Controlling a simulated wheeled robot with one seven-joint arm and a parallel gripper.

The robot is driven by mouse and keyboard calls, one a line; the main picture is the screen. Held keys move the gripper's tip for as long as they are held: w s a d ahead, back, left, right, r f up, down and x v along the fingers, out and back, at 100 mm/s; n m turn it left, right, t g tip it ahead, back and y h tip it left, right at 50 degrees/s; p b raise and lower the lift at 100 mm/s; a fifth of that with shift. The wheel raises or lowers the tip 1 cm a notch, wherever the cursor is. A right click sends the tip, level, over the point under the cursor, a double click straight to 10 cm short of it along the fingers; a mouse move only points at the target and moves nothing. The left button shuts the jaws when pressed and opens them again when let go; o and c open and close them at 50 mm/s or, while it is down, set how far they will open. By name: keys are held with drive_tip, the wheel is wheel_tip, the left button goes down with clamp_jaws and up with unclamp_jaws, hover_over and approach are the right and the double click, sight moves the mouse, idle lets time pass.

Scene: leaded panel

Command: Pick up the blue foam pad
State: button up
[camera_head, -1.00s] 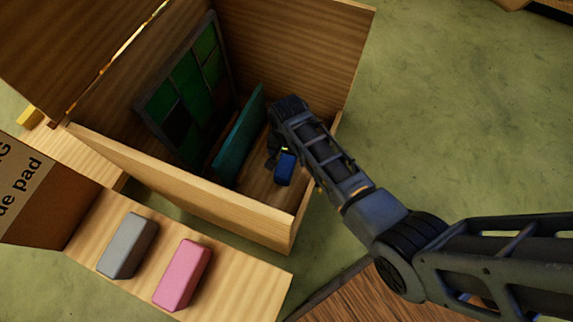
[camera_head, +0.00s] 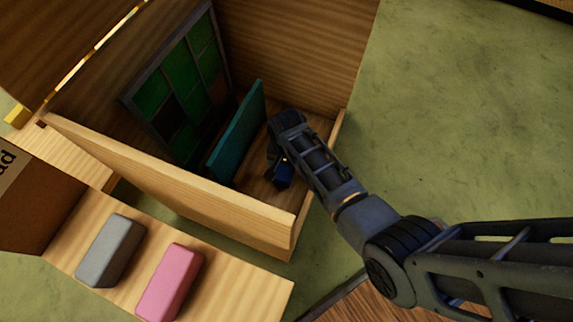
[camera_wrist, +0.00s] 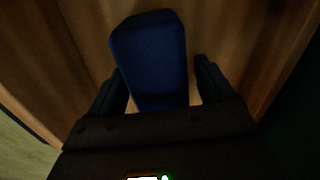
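The blue foam pad (camera_head: 283,175) lies on the floor of the open wooden box (camera_head: 160,172), right of a teal board. In the wrist view the blue foam pad (camera_wrist: 150,60) lies between and ahead of the two fingers. My gripper (camera_wrist: 160,85) is open, with a finger on either side of the pad's near end and a visible gap at the right finger. In the head view my gripper (camera_head: 276,160) is down inside the box, mostly hidden by my arm. I cannot tell whether the left finger touches the pad.
A teal board (camera_head: 237,132) stands in the box left of my gripper. A green leaded panel (camera_head: 180,85) leans behind it. The box walls surround my gripper closely. A grey block (camera_head: 110,250) and a pink block (camera_head: 170,283) lie on a wooden shelf in front.

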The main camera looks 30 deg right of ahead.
drive_tip(key=c, duration=1)
drive_tip(key=shift+o, duration=0.2)
